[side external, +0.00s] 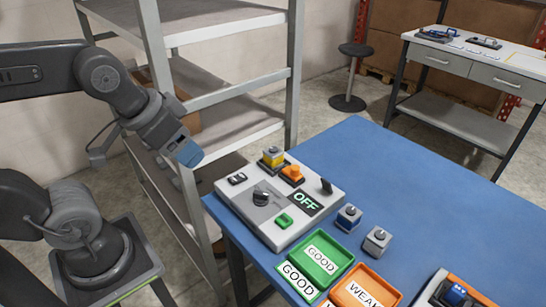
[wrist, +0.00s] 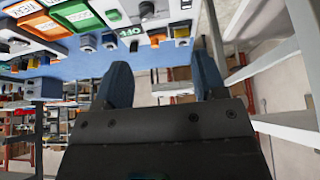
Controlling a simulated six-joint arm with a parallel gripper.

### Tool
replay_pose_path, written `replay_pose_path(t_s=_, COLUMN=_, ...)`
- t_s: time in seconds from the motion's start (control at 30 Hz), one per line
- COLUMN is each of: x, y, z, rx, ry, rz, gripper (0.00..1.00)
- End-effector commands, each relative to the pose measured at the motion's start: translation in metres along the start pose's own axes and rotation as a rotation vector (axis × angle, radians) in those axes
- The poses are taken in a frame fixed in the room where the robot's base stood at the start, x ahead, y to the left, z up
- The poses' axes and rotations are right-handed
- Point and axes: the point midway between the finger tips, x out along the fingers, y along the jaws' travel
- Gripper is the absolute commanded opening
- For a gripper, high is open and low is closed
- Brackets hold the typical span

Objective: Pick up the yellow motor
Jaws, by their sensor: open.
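The yellow motor (side external: 273,156) sits upright in a dark holder at the back edge of a light grey control panel (side external: 246,222). An orange part (side external: 292,174) sits right beside it in a similar holder. My gripper (side external: 188,153) is to the left of the yellow motor, raised above the panel's level and clear of it. Its blue fingers are apart with nothing between them, as the wrist view (wrist: 161,80) also shows. The wrist view shows the panel upside down along its top edge, where the small parts are hard to tell apart.
The panel has a knob (side external: 262,198), a green button (side external: 284,220) and a display (side external: 305,202) reading OFF. A blue motor (side external: 348,218), a grey motor (side external: 377,240), a green GOOD tray (side external: 338,255) and an orange WEAK tray (side external: 392,292) are nearby. Metal shelving (side external: 225,97) stands behind my gripper.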

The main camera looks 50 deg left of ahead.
Motion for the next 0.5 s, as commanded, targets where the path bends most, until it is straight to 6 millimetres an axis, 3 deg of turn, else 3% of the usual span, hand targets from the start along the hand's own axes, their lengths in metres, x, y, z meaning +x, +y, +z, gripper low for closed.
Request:
replay_pose_path(t_s=0.1, x=0.000, y=0.000, z=0.000, rx=0.000, ry=0.000, rz=0.000, gripper=0.74)
replay_pose_path(t_s=0.33, x=0.000, y=0.000, z=-0.001, rx=-0.006, ry=-0.002, rz=0.000, gripper=0.74)
replay_pose_path(t_s=0.5, x=0.001, y=-0.003, z=-0.025, rx=-0.147, ry=-0.050, rz=-0.008, gripper=0.74)
